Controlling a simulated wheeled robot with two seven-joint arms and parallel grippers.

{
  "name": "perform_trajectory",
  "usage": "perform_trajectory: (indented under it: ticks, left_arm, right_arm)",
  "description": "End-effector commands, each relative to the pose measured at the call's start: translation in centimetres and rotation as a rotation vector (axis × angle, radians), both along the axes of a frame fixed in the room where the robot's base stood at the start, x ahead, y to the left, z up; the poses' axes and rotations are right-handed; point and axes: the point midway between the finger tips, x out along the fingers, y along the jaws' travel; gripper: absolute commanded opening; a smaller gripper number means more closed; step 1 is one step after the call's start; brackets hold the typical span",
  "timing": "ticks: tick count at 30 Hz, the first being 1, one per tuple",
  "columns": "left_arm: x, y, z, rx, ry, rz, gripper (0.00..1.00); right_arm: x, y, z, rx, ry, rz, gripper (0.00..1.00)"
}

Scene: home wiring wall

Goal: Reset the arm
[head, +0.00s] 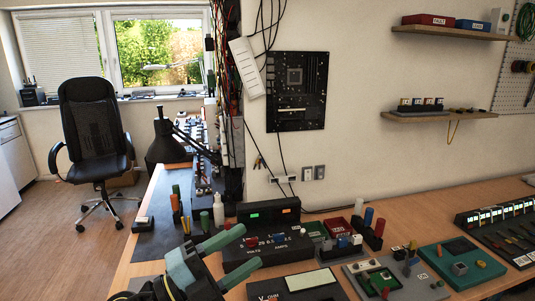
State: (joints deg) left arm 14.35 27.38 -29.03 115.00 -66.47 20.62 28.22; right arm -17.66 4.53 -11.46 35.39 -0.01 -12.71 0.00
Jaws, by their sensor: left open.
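My left gripper (232,255) shows at the lower middle of the head view, with two green-tipped fingers on a dark body. The fingers are spread apart, with nothing visible between them. My right gripper is not in view.
The wooden bench (330,212) holds a grey board with parts (410,284), a green board (461,263) and a black rack (497,228). A black desk lamp (166,146) stands at left. A circuit board (296,91) hangs on the wall. An office chair (93,130) stands on open floor.

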Motion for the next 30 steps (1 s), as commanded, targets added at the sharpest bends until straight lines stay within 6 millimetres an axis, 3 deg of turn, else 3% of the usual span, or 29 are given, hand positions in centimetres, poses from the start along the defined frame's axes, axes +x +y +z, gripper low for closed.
perform_trajectory:
  ticks: [2,5,8,13,17,21,24,30]
  left_arm:
    - [0.6,2.1,0.7,-0.168,0.083,0.137,0.57]
    - [1.6,5.5,0.2,-0.341,0.215,0.323,0.57]
    - [1.9,9.2,-2.1,-0.476,0.381,0.515,0.57]
    - [0.0,14.8,-9.0,-0.613,0.732,0.832,0.57]
    - [-4.1,17.4,-15.3,-0.631,1.045,1.04,0.57]
    - [-9.6,18.3,-20.6,-0.587,1.353,1.187,0.57]
    - [-13.4,18.2,-23.0,-0.54,1.532,1.248,0.57]
    - [-20.5,17.4,-25.7,-0.418,1.837,1.309,0.57]
  right_arm:
    - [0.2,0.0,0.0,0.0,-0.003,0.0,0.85]
    - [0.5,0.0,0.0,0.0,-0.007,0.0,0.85]
    - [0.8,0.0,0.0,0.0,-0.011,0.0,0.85]
    - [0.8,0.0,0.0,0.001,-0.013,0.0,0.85]
    - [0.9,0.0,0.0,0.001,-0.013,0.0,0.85]
    - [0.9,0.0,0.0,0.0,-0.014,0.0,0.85]
    - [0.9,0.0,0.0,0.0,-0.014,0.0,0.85]
    - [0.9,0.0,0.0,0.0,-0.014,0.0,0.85]
